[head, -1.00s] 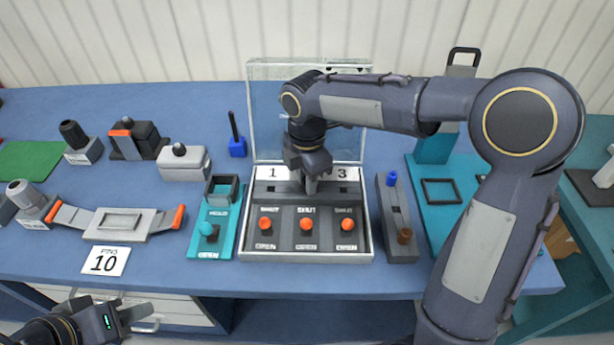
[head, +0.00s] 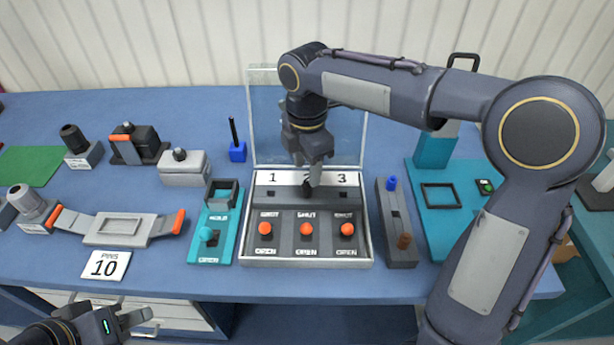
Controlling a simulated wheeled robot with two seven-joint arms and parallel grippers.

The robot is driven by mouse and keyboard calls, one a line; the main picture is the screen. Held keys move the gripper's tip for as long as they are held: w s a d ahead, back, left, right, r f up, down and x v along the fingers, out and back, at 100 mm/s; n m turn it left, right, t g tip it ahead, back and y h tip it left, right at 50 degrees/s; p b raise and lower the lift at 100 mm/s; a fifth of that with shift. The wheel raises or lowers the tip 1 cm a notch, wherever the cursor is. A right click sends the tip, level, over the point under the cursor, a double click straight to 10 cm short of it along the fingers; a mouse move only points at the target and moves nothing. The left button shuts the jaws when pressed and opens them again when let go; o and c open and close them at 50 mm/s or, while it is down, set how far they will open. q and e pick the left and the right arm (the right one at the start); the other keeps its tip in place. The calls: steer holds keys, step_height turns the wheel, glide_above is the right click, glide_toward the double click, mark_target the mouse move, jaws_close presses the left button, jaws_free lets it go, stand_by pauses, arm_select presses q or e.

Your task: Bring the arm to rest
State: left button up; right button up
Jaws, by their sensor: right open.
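My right arm reaches in from the right in the head view. My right gripper (head: 312,178) points down over the middle of the grey panel box (head: 258,225), in front of the label strip (head: 270,178) marked 1 to 3, covering part of the 2. Its jaws are open, with a dark knob between or just behind the fingertips; I cannot tell if they touch it. My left gripper (head: 138,318) is low at the bottom left, clear of the table, its fingers pointing right.
The box has a raised clear lid (head: 262,120) behind my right gripper and three orange knobs (head: 306,229) in front. A teal fixture (head: 209,238) stands left of it, a grey fixture (head: 400,225) right. A card reading 10 (head: 106,264) lies at the front left.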

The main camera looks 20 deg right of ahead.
step_height(320, 180, up, 2)
steer(key=shift+r, duration=0.1)
stand_by(0.4)
steer(key=shift+s+d, duration=0.15)
steer(key=s+d+m+t+y, duration=0.25)
steer(key=s+d+m, duration=0.55)
steer(key=s+m, duration=0.45)
steer(key=s+f+m+t+y, duration=0.1)
steer(key=s+f+m+t, duration=0.2)
steer(key=s+m, duration=0.6)
steer(key=shift+s+a+f+m, duration=0.15)
steer(key=shift+a+f+m, duration=0.2)
steer(key=shift+f+m, duration=0.5)
